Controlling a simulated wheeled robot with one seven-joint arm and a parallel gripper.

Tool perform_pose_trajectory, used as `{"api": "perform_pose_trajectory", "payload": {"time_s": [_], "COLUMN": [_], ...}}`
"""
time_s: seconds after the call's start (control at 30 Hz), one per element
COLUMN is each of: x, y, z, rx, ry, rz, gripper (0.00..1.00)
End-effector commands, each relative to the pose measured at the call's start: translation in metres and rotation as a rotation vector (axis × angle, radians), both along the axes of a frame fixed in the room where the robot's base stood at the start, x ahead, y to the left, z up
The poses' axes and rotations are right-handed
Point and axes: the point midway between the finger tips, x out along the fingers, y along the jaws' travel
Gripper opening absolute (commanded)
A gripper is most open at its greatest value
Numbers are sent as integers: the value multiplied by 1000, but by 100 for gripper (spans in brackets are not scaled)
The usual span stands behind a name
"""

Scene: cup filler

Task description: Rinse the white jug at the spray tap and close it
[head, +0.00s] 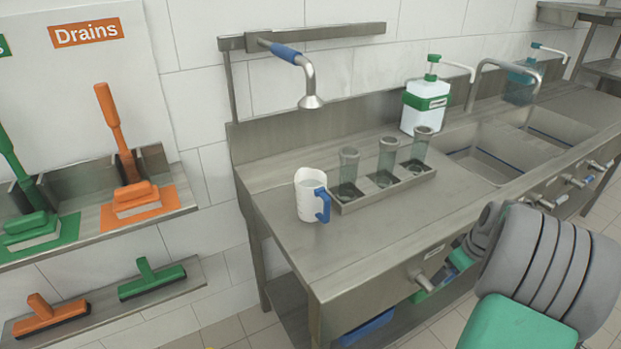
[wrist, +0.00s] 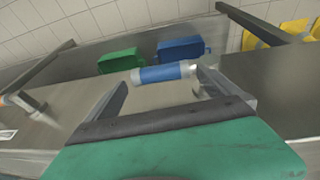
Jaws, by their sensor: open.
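The white jug (head: 306,200) with a blue handle (head: 323,204) stands upright on the steel counter in the head view, below the spray tap. The spray tap (head: 309,82) has a blue grip and a downturned nozzle; I see no water coming from it. My gripper (wrist: 164,80) is open, its two fingers apart in the wrist view. A blue cylindrical handle (wrist: 163,73) with pale ends lies across the gap between the fingertips; I cannot tell whether they touch it. In the head view my arm hides most of the gripper, near the counter's front.
A rack with several glass tubes (head: 384,185) stands right of the jug. A white-and-green pump bottle (head: 424,105) is behind it, with sinks (head: 482,165) farther right. Green (wrist: 118,61) and blue (wrist: 183,50) boxes sit below. Brush shelves (head: 100,220) are at left.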

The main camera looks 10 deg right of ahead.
Motion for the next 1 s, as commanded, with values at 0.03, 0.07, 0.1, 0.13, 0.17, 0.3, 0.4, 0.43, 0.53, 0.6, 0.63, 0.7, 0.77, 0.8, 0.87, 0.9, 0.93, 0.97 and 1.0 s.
{"api": "perform_pose_trajectory", "payload": {"time_s": [0.03,0.07,0.1,0.13,0.17,0.3,0.4,0.43,0.53,0.6,0.63,0.7,0.77,0.8,0.87,0.9,0.93,0.97,1.0], "x": [0,0,-1,-1,-2,-9,-15,-16,-20,-22,-22,-22,-22,-22,-22,-22,-22,-22,-22], "y": [0,0,0,0,-1,-1,-1,-1,-1,0,0,0,0,0,0,0,0,0,0], "z": [0,0,1,4,7,32,52,57,70,74,75,75,75,75,75,75,75,75,75], "rx": [0,0,0,0,0,-3,-4,-3,-1,-1,0,0,1,0,0,0,0,0,0], "ry": [0,0,0,0,-1,-2,-2,-3,-2,0,0,0,0,0,0,0,0,0,0], "rz": [0,-1,-1,-1,-1,-1,0,0,0,0,1,1,1,1,1,1,1,1,1], "gripper": [99,99,99,99,99,99,99,99,99,99,99,99,99,99,99,99,99,99,99]}}
